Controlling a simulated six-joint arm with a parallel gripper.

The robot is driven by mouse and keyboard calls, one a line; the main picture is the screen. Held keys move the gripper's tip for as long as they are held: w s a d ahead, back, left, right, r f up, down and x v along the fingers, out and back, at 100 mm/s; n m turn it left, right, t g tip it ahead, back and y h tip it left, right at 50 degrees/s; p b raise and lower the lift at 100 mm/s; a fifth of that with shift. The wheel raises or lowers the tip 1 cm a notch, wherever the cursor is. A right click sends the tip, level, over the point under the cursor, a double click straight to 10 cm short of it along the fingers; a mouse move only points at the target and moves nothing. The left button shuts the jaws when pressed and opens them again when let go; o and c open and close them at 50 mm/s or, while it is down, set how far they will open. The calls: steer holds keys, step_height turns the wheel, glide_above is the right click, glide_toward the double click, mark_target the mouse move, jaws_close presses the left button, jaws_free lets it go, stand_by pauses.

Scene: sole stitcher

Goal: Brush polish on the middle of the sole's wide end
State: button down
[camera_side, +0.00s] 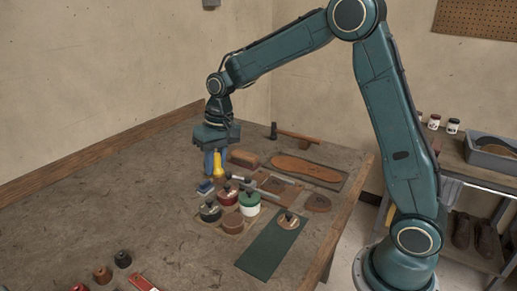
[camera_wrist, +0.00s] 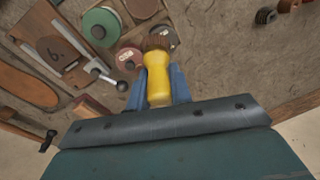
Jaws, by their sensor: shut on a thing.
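My gripper (camera_side: 216,174) is shut on the yellow handle of a brush (camera_side: 217,165), its blue fingers on either side. In the wrist view the brush (camera_wrist: 158,78) has its brown bristle end pointing away from the palm, close above the pots. The brown sole (camera_side: 307,168) lies flat on a dark mat, to the right of my gripper and apart from the brush. Part of the sole (camera_wrist: 25,86) shows at the left of the wrist view. Lidded pots stand below and in front of the brush: red (camera_side: 228,195), green and white (camera_side: 249,204), black (camera_side: 210,213) and brown (camera_side: 232,223).
A brown block (camera_side: 243,158) lies between my gripper and the sole, with a hammer (camera_side: 297,135) behind. A metal bar with a ball knob (camera_wrist: 122,86) lies by the pots. A green mat (camera_side: 265,253) lies in front. The left of the table is mostly clear.

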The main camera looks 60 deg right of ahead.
steer(key=shift+w+d+r+m, duration=0.1)
steer(key=shift+w+m, duration=0.05)
steer(key=shift+m, duration=0.15)
steer(key=shift+d, duration=0.1)
steer(key=shift+d, duration=0.2)
steer(key=s+d, duration=0.3)
steer(key=d, duration=0.8)
steer(key=s+d+h, duration=0.1)
steer(key=s+d, duration=0.2)
steer(key=d, duration=0.8)
steer(key=s+d+n+h, duration=0.1)
steer(key=s+d, duration=0.3)
steer(key=d, duration=0.7)
steer(key=shift+d+r, duration=0.15)
steer(key=shift+r, duration=0.25)
steer(key=shift+f, duration=0.1)
steer(key=shift+f, duration=2.4)
steer(key=shift+r, duration=0.1)
